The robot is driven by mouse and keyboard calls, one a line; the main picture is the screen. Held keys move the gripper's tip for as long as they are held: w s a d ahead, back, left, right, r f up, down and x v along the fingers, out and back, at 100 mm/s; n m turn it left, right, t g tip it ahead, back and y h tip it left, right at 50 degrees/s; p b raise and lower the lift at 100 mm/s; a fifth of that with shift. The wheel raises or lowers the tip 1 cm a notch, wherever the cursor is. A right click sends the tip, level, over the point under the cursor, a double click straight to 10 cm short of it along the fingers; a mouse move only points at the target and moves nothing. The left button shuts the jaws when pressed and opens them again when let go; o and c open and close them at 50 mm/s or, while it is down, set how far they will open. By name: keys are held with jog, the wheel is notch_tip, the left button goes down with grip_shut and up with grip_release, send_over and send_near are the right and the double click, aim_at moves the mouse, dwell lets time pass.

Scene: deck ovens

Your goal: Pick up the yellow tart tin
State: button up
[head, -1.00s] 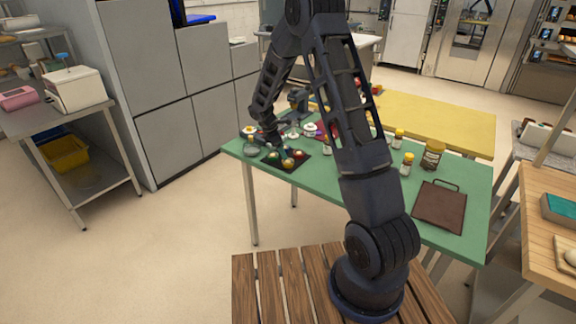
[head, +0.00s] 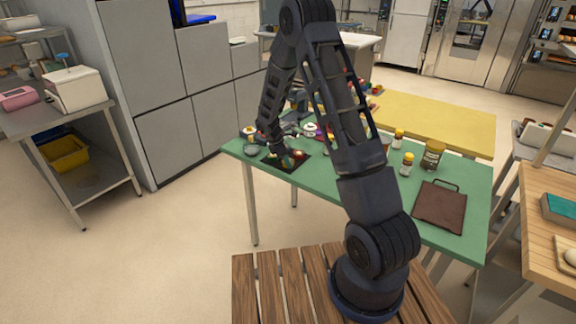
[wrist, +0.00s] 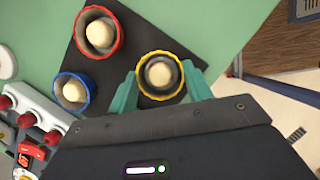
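The yellow tart tin (wrist: 143,62), with a pale ball of dough inside, sits on a dark square mat (wrist: 140,22) in the wrist view. My gripper (wrist: 160,74) is open, its two teal fingers on either side of the yellow tin. The fingertips are very close to its rim; I cannot tell whether they touch. A red tin (wrist: 118,36) and a blue tin (wrist: 88,88), each also with a dough ball, stand to the left. In the head view my gripper (head: 284,154) is low over the mat (head: 286,167) and partly hides the tins.
The mat lies near the left end of a green table (head: 330,186). Several jars (head: 432,155) and a brown board (head: 440,206) are on its right. In the wrist view, a white rack with red knobs (wrist: 30,108) and small items lie left of the tins.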

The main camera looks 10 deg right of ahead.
jog(key=c, duration=0.4)
jog(key=shift+o, duration=0.2)
jog(key=shift+r, duration=0.15)
